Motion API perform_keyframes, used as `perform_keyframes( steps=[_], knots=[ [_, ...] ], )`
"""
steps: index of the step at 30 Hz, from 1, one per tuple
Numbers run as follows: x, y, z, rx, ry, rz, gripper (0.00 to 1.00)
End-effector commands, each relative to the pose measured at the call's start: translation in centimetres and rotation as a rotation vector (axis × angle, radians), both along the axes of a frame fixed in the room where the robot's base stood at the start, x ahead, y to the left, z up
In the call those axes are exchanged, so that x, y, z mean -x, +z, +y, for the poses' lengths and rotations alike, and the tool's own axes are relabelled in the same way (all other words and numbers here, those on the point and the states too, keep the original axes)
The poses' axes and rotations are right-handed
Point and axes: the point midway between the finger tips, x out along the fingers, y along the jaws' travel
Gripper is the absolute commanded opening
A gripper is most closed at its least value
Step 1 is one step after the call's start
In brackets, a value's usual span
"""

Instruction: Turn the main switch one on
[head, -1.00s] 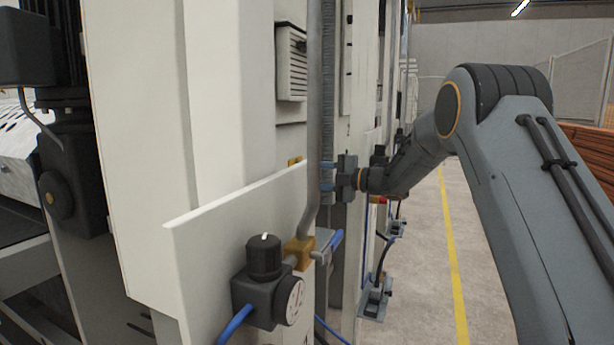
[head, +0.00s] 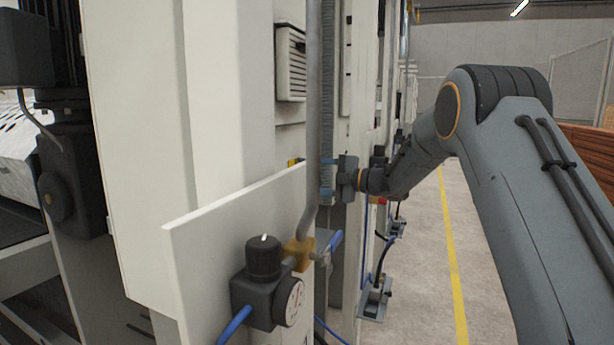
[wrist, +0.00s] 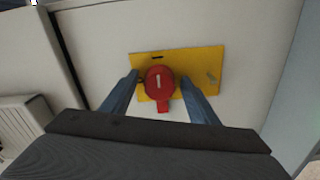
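The main switch is a red rotary knob (wrist: 159,82) on a yellow plate (wrist: 205,72), fixed to a pale cabinet panel. Its white mark stands nearly upright in the wrist view, and a red tab sticks out below it. My gripper (wrist: 160,80) is open, with one blue finger on each side of the knob. Small gaps seem to show between fingers and knob; contact cannot be told for sure. In the head view my gripper (head: 327,178) points left at the machine, and the knob is hidden behind a pipe and panel. A bit of yellow plate (head: 295,162) shows there.
A vertical grey pipe (head: 313,110) and a white panel (head: 235,225) stand in front of the switch area. A black regulator with a gauge (head: 265,285) sits at the lower front. A vented box (wrist: 22,122) is at the wrist view's left.

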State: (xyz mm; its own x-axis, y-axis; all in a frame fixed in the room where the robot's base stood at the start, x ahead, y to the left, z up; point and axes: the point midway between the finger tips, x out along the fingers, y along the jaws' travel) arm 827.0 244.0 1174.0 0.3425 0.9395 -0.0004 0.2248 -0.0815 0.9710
Motion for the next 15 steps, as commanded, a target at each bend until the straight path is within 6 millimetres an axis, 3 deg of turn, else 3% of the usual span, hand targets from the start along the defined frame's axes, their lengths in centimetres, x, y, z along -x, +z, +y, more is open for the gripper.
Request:
perform_keyframes(
  steps=[8, 15],
  knots=[
    [0.1, 0.0, 0.0, 0.000, 0.002, -0.001, 0.54],
    [0.9, -0.1, -2.7, 0.001, -0.001, -0.002, 0.54]
  ],
)
